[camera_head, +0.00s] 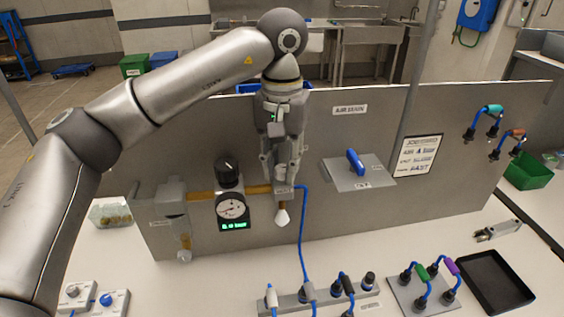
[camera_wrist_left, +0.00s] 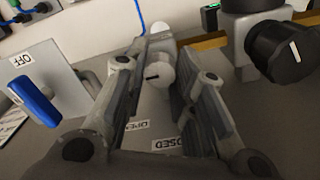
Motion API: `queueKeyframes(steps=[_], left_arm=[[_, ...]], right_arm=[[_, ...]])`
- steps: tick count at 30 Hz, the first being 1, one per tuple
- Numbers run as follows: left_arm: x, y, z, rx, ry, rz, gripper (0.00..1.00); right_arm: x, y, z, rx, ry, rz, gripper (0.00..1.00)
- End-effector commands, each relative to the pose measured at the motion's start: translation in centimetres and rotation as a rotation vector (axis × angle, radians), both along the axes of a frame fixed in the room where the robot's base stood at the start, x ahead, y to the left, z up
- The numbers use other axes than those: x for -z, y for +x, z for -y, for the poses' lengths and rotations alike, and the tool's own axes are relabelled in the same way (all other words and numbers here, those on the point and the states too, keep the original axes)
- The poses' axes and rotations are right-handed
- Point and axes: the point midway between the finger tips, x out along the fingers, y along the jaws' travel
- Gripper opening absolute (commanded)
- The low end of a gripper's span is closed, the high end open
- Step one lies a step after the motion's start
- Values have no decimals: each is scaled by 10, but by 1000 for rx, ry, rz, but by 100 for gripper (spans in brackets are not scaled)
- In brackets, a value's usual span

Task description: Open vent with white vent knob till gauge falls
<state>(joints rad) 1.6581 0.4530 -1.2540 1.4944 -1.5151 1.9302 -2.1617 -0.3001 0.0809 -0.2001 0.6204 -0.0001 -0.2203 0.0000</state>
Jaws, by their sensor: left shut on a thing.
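My left gripper (camera_head: 282,178) comes down from above onto the pipe fitting on the upright grey panel. In the left wrist view, its fingers are shut on the white vent knob (camera_wrist_left: 160,71), which has a dark pointer mark. My right gripper is out of view.
A black knob (camera_head: 228,170) stands above the gauge, close to my left gripper. A blue lever (camera_head: 355,162) sits on an OFF-labelled plate to the right. A blue hose (camera_head: 302,235) runs down to several plugs. A black tray (camera_head: 495,283) lies at the right front.

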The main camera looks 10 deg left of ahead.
Motion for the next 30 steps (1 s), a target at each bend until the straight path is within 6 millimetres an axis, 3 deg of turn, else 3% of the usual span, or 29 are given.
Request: queueKeyframes(steps=[12, 13, 17, 30], left_arm=[[-1, 0, 0, 7, -1, 2, 1], [-1, 0, 0, 7, -1, 2, 29], [-1, 0, 0, 7, 0, 2, 45], [-8, 1, 0, 5, 0, 3, 48]], right_arm=[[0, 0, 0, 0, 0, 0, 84], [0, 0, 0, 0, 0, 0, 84], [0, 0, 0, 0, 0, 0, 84], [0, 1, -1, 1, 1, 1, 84]])
